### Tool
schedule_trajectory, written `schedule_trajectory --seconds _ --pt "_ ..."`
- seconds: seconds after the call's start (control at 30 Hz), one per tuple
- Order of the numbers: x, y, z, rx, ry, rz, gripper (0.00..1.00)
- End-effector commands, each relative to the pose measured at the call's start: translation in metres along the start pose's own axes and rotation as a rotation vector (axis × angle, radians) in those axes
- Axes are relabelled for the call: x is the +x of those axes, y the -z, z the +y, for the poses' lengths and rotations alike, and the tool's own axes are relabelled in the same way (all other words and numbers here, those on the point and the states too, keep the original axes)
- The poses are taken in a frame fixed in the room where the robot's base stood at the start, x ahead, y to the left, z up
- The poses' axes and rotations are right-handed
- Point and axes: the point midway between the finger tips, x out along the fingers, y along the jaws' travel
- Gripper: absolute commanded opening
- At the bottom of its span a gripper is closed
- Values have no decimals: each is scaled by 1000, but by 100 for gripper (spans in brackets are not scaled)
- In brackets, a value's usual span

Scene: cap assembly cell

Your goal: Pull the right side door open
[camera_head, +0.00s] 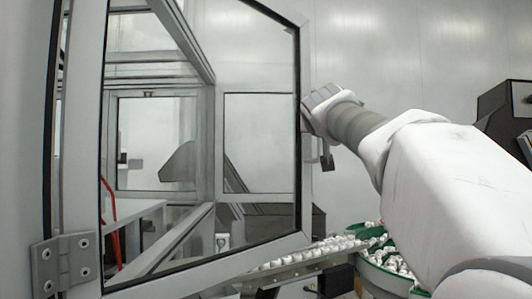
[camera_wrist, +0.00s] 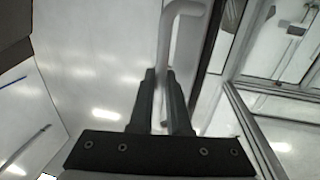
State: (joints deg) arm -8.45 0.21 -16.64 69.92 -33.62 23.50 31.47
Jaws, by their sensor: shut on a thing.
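The side door (camera_head: 88,150) is a clear panel in a light grey frame with a dark seal. It fills the left half of the head view and stands swung out from the cell, with its hinge (camera_head: 62,262) at the lower left. Its light bar handle (camera_wrist: 182,25) bends over at the top in the wrist view. My gripper (camera_wrist: 161,75) is shut on the handle, with one dark finger on each side of the bar. In the head view my arm reaches the door's free edge from the right, and my wrist hides the handle.
A vibrating feeder bowl (camera_head: 385,268) with green inside and white caps stands below my arm. A track (camera_head: 300,257) of caps runs left from it, low behind the door. A dark machine (camera_head: 505,115) stands at the far right. A red cable (camera_head: 110,205) shows through the panel.

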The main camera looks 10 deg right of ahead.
Motion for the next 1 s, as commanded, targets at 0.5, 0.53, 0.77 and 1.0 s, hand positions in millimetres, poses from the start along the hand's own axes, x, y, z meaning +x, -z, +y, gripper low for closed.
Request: schedule_trajectory --seconds 0.5,0.53,0.77,1.0 --pt "-88 -6 89 3 -257 3 0" --pt "-95 -5 93 2 -274 3 0" --pt "-140 -4 123 2 -386 3 0" --pt "-175 -2 142 1 -469 2 0"
